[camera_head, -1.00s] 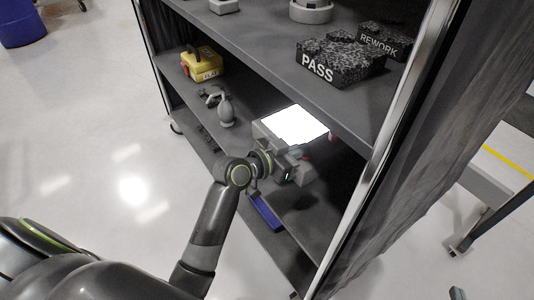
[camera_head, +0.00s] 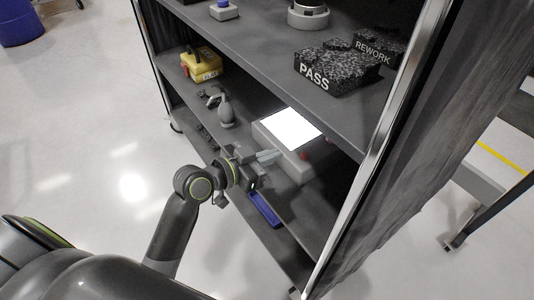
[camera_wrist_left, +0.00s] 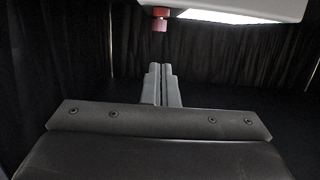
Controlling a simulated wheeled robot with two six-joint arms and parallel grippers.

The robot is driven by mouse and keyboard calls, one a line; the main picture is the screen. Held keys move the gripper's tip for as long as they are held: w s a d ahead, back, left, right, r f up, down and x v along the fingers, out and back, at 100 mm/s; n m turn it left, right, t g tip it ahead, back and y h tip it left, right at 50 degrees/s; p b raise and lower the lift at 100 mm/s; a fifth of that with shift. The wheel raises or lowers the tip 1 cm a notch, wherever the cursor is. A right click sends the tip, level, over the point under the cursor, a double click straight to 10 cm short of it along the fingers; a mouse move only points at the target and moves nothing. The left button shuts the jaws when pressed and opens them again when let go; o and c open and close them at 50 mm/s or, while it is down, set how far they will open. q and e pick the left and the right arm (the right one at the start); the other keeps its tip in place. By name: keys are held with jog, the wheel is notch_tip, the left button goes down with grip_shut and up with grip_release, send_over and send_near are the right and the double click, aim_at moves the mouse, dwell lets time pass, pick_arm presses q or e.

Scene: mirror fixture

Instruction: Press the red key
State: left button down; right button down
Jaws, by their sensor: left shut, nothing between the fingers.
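The red key (camera_head: 303,154) sits on the front of a pale grey box (camera_head: 297,170) with a bright lit screen (camera_head: 291,128), on the middle shelf. My left gripper (camera_head: 279,155) is shut and empty, to the left of the key and apart from it in the head view. In the left wrist view the red key (camera_wrist_left: 160,18) shows at the top, on the edge of the pale box (camera_wrist_left: 260,8). The shut left fingers (camera_wrist_left: 160,68) point up towards it with a gap. My right gripper is not in view.
The upper shelf above the box holds black speckled PASS (camera_head: 330,75) and REWORK bins. A yellow case (camera_head: 203,64) and a grey blower bulb (camera_head: 226,112) stand to the left. A blue object (camera_head: 265,210) lies low beneath my gripper. A metal post (camera_head: 385,110) bounds the right.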

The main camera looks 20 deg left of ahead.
pick_arm(q)
jog(key=shift+s+a+r, duration=0.1)
jog(key=shift+s+a, duration=0.15)
jog(key=shift+s, duration=0.2)
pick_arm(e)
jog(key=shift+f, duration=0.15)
